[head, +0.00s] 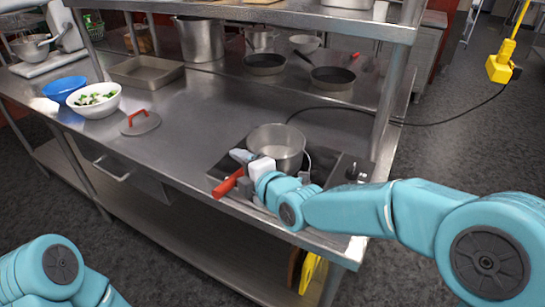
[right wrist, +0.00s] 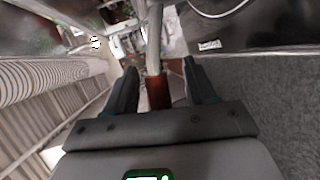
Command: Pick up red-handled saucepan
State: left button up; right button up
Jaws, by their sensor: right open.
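The saucepan (head: 275,143) is a steel pot standing upright on a dark burner near the front right of the steel table. Its red handle (head: 228,184) points toward the front left, out over the table edge. My right gripper (head: 241,168) is at the handle, beside the pot. In the right wrist view the red handle (right wrist: 158,92) lies between the two open fingers of the gripper (right wrist: 160,70), with a gap visible on each side. Part of the handle is hidden by the gripper in the head view. My left gripper is outside the views; only its arm shows.
A red-handled lid (head: 140,123), a white bowl of greens (head: 95,100) and a blue bowl (head: 64,88) are to the left. A metal tray (head: 146,71) lies behind them. A shelf post (head: 392,95) rises behind the pot to the right. The table middle is clear.

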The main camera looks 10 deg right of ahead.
jog(key=shift+s+a+r, duration=0.1)
jog(key=shift+r, duration=0.05)
grip_shut()
